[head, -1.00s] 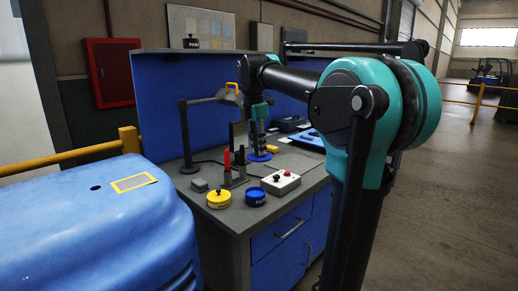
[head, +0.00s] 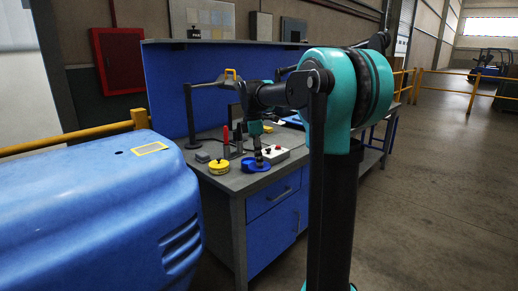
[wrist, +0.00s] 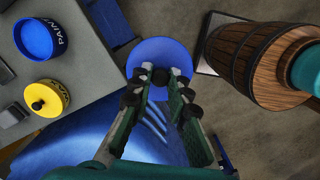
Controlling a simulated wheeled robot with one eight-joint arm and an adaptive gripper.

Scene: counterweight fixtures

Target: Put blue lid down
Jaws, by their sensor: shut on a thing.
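My gripper (wrist: 160,88) is shut on the black knob of the blue lid (wrist: 160,50), which shows as a flat blue disc beyond the fingertips in the wrist view. The lid hangs clear of the grey table top, with floor and a blue machine behind it in that view. An open-looking blue paint can (wrist: 38,40) stands on the table to the left of the lid, apart from it. In the head view my gripper (head: 259,158) and the blue lid and can overlap near the table's front edge, so their gap is hard to judge.
A yellow can (head: 219,167) with a black knob stands left of the blue one. A white control box (head: 283,154) and red and black upright tools are behind. A wooden barrel (wrist: 245,60) shows at right in the wrist view. A large blue machine (head: 90,215) is at front left.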

